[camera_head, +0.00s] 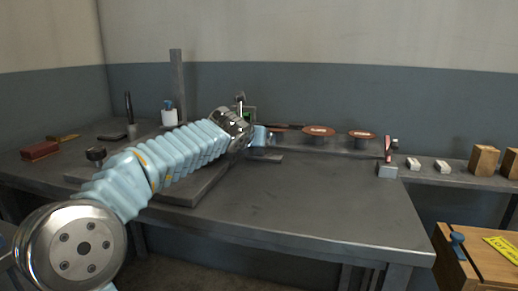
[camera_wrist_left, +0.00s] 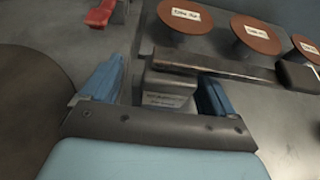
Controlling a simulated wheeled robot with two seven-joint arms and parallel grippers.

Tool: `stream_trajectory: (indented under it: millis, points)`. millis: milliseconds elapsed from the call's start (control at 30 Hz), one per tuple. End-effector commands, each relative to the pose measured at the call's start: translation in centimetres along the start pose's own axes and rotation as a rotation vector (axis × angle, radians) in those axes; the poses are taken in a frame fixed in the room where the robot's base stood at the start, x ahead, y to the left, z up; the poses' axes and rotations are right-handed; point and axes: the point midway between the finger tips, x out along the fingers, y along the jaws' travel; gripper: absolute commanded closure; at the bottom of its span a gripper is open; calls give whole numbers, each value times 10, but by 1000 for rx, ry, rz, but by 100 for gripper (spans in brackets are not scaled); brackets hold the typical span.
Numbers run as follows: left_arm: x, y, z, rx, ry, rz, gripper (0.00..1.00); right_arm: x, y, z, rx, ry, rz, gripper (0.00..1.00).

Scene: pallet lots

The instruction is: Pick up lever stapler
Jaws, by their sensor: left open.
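My left gripper (camera_head: 262,136) reaches over the dark bench from the left in the head view. In the left wrist view its two blue fingers (camera_wrist_left: 160,88) are apart, with a grey block-like body (camera_wrist_left: 168,92) bearing a small label between or just beyond them. A long dark brown bar (camera_wrist_left: 215,67) runs right from above this body, with a black piece (camera_wrist_left: 298,76) at its right end. Together these look like the lever stapler, but I cannot tell for certain. Contact with the fingers is not clear. In the head view my gripper hides most of this spot. My right gripper is not in view.
Round brown labelled discs (camera_head: 318,131) stand behind the gripper at the bench's back. A small grey block with a red upright piece (camera_head: 388,168) is to the right. Wooden blocks (camera_head: 484,160) stand farther right. The bench's (camera_head: 310,205) front middle is clear.

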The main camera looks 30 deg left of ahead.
Motion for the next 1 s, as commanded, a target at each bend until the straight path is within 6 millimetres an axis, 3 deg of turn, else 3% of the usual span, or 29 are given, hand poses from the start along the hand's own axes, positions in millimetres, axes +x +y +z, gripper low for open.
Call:
stream_trajectory:
  millis: [200, 700, 1000]
  points:
    - [1, 0, 0, 0, 0, 0, 12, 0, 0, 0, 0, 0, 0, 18]
    - [1, 0, 0, 0, 0, 0, 88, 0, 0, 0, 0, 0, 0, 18]
    - [-1, 0, 5, 0, -3, -1, 88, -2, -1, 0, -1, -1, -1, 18]
